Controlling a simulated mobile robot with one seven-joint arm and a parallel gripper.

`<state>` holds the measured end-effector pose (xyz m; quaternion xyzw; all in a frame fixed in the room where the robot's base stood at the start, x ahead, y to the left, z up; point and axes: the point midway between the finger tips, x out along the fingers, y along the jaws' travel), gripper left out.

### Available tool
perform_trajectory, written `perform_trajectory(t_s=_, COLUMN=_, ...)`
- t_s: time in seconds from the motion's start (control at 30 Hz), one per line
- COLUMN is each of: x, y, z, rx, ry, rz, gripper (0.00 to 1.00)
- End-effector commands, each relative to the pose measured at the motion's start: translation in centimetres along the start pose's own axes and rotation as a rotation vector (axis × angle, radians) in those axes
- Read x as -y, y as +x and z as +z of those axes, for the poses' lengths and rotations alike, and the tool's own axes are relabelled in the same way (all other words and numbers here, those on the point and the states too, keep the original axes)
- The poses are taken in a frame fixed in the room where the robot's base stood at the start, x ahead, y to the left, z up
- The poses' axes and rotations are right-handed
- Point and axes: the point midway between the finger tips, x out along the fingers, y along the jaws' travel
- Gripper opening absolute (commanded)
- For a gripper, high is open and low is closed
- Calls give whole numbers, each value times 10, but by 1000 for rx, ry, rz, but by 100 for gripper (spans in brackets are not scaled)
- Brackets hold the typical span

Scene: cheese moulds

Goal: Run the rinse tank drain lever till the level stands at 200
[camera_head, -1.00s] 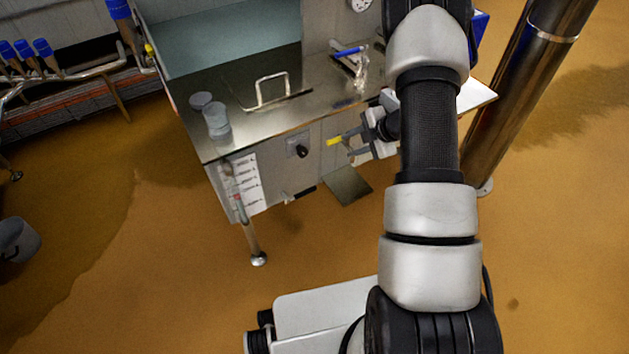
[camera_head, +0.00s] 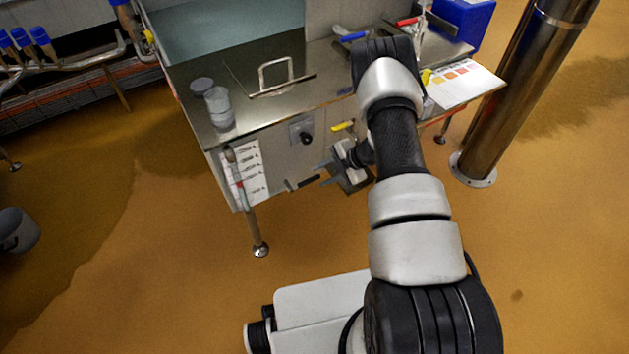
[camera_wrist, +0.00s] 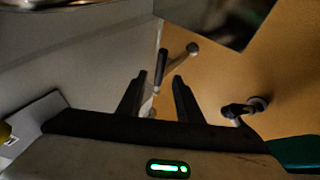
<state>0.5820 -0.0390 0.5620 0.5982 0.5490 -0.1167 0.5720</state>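The steel rinse tank (camera_head: 270,120) stands ahead, with a sight tube (camera_head: 238,178) and a marked scale card (camera_head: 253,165) at its front left; the figures and level are too small to read. A black-handled lever (camera_head: 302,184) sticks out low under the tank's front. A yellow handle (camera_head: 343,126) sits higher on the front, right of a black knob (camera_head: 306,137). My gripper (camera_head: 325,174) is just right of the black-handled lever, open and empty. In the wrist view, the black handle (camera_wrist: 162,66) shows ahead, roughly in line with the gap between my fingers (camera_wrist: 159,80).
A grey cup (camera_head: 219,107) and a lid loop (camera_head: 275,75) are on the tank top. Blue-handled (camera_head: 350,37) and red-handled (camera_head: 407,21) items lie behind my arm. A steel column (camera_head: 505,100) stands at right. The floor in front is clear.

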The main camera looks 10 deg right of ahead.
Motion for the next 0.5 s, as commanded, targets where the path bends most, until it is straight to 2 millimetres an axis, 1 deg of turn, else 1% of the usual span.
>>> perform_trajectory(t_s=0.03, x=2, y=12, z=1, rx=-1, ry=-2, rz=-1, gripper=32)
perform_trajectory(t_s=0.2, x=1, y=35, z=0, rx=0, ry=-1, rz=-1, gripper=32)
perform_trajectory(t_s=0.33, x=1, y=44, z=0, rx=1, ry=0, rz=-1, gripper=32)
perform_trajectory(t_s=0.5, x=0, y=47, z=0, rx=1, ry=0, rz=0, gripper=32)
